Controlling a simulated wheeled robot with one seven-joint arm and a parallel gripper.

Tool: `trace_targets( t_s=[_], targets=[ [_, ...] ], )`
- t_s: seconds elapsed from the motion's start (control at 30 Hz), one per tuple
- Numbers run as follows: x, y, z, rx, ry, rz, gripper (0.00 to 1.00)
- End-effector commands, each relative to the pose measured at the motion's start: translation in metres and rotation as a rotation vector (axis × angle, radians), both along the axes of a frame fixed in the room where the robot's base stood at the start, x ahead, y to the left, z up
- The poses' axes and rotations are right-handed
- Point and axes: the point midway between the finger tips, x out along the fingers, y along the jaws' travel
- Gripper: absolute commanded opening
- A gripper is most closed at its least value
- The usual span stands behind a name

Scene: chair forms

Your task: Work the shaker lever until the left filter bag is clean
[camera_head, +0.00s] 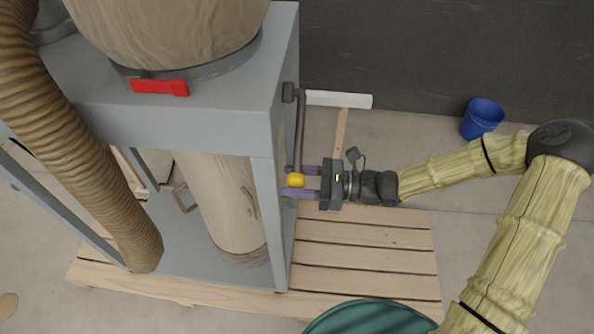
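My gripper (289,182) reaches in from the right, with one purple finger above the knob and one below. The fingers appear closed against it. A beige cloth bag (165,30) rises from a collar on top of the frame, cut off by the picture's top edge. A second beige bag (215,200) hangs inside the frame. Which is the left filter bag, and how dirty it is, I cannot tell.
A red tab (160,87) sits on the upper bag's collar. A brown ribbed hose (75,140) runs down the left side. The frame stands on a wooden pallet (365,258). A blue bucket (482,118) and a green round object (370,318) are nearby.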

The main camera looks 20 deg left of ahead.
Motion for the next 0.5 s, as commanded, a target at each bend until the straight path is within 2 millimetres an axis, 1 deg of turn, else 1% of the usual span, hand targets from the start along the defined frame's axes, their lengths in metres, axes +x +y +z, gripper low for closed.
trace_targets(
  t_s=[0.3,0.37,0.5],
  targets=[
    [-0.002,0.000,0.002,0.000,0.001,0.001,0.43],
    [-0.004,-0.001,0.006,0.000,0.001,0.001,0.43],
    [-0.014,-0.003,0.022,0.000,0.002,0.001,0.43]
  ],
)
